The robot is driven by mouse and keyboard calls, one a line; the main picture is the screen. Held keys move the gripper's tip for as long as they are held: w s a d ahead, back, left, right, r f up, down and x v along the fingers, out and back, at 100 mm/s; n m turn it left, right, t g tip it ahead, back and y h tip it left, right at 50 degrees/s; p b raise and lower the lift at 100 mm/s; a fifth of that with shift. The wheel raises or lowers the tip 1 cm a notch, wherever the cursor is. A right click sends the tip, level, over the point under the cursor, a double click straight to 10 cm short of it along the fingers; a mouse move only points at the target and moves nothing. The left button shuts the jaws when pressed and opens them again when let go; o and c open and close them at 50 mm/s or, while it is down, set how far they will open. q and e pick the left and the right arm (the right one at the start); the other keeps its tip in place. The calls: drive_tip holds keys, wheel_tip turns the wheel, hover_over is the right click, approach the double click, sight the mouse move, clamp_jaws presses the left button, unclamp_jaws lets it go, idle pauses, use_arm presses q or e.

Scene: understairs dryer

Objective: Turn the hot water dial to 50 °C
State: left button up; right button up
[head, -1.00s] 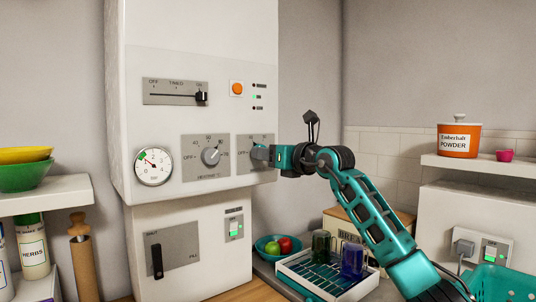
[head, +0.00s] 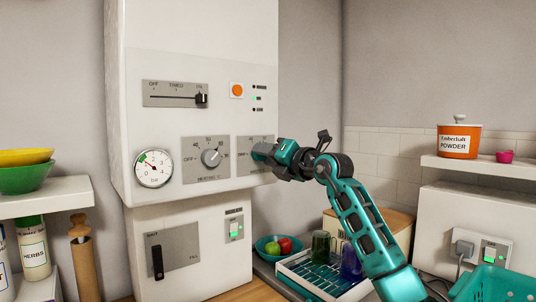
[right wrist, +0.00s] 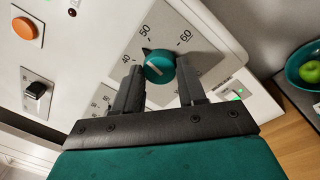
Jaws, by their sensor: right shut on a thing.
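The hot water dial (right wrist: 160,68) is a round teal knob on a grey plate marked 40, 50 and 60 in the right wrist view. A dark pointed part at its edge faces near the 50 mark; the exact setting is hard to read. My right gripper (right wrist: 158,88) is shut on the dial, one dark finger on each side. In the head view the teal dial (head: 262,150) shows at the right end of the boiler front, with my right gripper (head: 272,153) on it, hiding part of its plate. My left gripper is not in view.
The heating dial (head: 212,157) sits just left of the held dial, with a pressure gauge (head: 153,168) further left. A slider (head: 201,99) and an orange button (head: 237,90) are above. A drying rack (head: 300,275) with mugs stands below my right arm.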

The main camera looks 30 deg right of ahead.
drive_tip(key=m, duration=0.4)
idle(0.5)
drive_tip(key=o, duration=1.1)
drive_tip(key=shift+c, duration=0.2)
drive_tip(key=s+d+b, duration=0.1)
drive_tip(key=s+b, duration=0.2)
drive_tip(key=s, duration=0.9)
drive_tip(key=shift+s+d+f, duration=0.2)
drive_tip(key=shift+s+f, duration=0.2)
